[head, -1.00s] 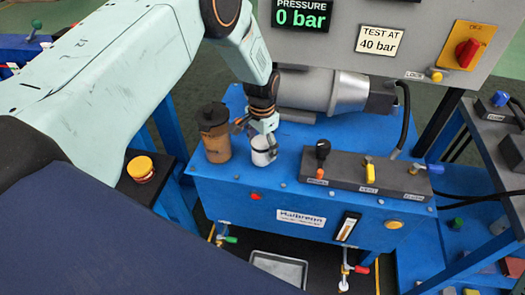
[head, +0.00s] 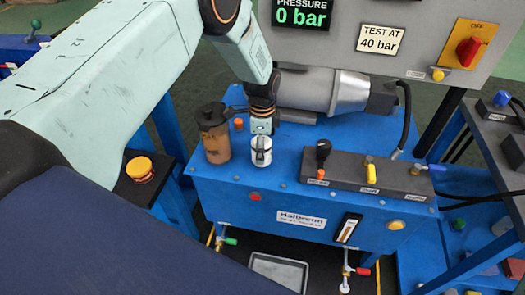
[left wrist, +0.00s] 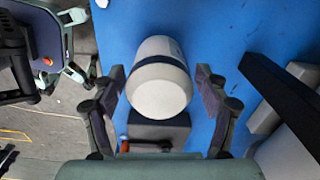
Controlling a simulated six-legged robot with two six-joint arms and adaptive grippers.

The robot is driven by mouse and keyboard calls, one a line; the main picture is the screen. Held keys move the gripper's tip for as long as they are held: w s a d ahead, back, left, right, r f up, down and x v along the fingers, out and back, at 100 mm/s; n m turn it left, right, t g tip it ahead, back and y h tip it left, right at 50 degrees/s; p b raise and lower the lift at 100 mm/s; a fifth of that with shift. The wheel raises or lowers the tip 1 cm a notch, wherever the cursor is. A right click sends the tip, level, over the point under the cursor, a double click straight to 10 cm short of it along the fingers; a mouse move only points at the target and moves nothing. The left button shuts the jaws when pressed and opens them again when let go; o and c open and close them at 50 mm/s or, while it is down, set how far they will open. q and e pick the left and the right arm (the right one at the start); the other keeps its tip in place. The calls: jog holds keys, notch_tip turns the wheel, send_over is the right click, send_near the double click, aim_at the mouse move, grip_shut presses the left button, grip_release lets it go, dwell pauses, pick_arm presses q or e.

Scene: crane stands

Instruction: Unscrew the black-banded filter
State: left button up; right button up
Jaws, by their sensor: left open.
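The black-banded filter (head: 261,156) is a small white canister with a dark band, upright on the blue bench top. It also shows in the left wrist view (left wrist: 160,88), with the band around its far part. My left gripper (head: 262,140) points down at the filter from above. In the left wrist view its two fingers stand apart, one on each side of the filter, with gaps between fingers and filter. The gripper is open and holds nothing. My right gripper is in neither view.
A brown capped canister (head: 214,134) stands close to the left of the filter. A dark valve block (head: 345,172) with levers is to the right. A grey motor (head: 322,90) lies behind. The gauge above reads 0 bar.

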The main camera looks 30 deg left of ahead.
pick_arm(q)
jog(key=m, duration=0.7)
jog(key=shift+b, duration=0.3)
jog(key=shift+a, duration=0.1)
jog(key=shift+c, duration=0.3)
jog(key=c, duration=1.2)
jog(key=shift+c, duration=0.2)
jog(key=shift+r, duration=0.15)
